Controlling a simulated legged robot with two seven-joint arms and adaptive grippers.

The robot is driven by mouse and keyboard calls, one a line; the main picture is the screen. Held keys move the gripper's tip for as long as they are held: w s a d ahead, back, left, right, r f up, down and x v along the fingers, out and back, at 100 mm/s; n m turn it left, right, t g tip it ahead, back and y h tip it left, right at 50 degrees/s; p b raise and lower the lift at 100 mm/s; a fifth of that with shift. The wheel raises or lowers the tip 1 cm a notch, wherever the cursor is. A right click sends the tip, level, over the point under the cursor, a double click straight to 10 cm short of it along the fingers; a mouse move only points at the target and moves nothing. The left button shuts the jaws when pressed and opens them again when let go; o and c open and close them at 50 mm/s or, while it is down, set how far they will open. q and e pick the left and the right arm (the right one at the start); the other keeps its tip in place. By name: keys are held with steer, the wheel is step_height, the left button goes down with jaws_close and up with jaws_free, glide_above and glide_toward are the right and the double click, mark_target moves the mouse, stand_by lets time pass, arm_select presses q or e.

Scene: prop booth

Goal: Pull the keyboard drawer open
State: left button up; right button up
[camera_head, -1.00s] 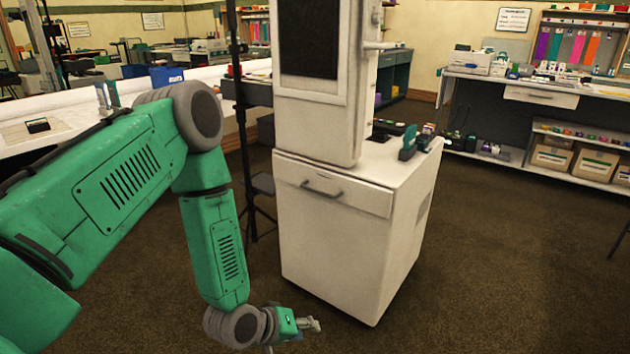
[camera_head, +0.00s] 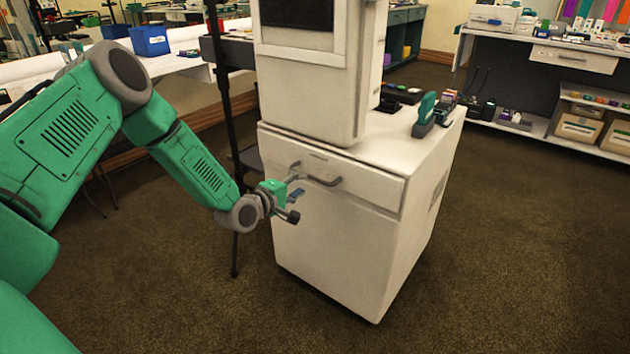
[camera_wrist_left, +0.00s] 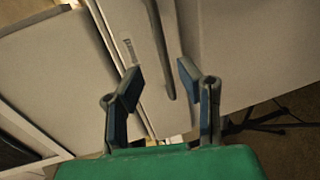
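The keyboard drawer (camera_head: 375,187) is the shallow white front at the top of a white cabinet. It looks closed. Its dark bar handle (camera_head: 323,181) runs across the front. My left gripper (camera_head: 294,198) is close to the left end of the handle, fingers apart and nothing between them. In the left wrist view the handle (camera_wrist_left: 161,48) lies ahead of the open fingers (camera_wrist_left: 160,80), in line with the gap between them; I see no contact. My right gripper is not in view.
A tall white unit (camera_head: 310,75) stands on the white cabinet (camera_head: 340,255). A green-handled item (camera_head: 425,115) and small dark things lie on its top. A dark stand pole (camera_head: 222,110) is just left of the cabinet. The brown floor in front and to the right is clear.

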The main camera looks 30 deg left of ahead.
mark_target(310, 175)
arm_select(q)
steer(key=w, duration=0.2)
steer(key=w+a+f+b, duration=0.1)
steer(key=w, duration=0.1)
steer(key=w+f, duration=0.1)
steer(key=w, duration=0.1)
steer(key=shift+a+f, duration=0.15)
steer(key=shift+a, duration=0.05)
steer(key=shift+w+d+b, duration=0.15)
steer(key=shift+w+b, duration=0.15)
steer(key=shift+w+d, duration=0.25)
steer(key=shift+d+r, duration=0.3)
steer(key=shift+d, duration=0.1)
steer(key=shift+a+f, duration=0.1)
steer(key=shift+a, duration=0.15)
jaws_close()
steer(key=shift+s+a+f, duration=0.1)
steer(key=shift+a, duration=0.1)
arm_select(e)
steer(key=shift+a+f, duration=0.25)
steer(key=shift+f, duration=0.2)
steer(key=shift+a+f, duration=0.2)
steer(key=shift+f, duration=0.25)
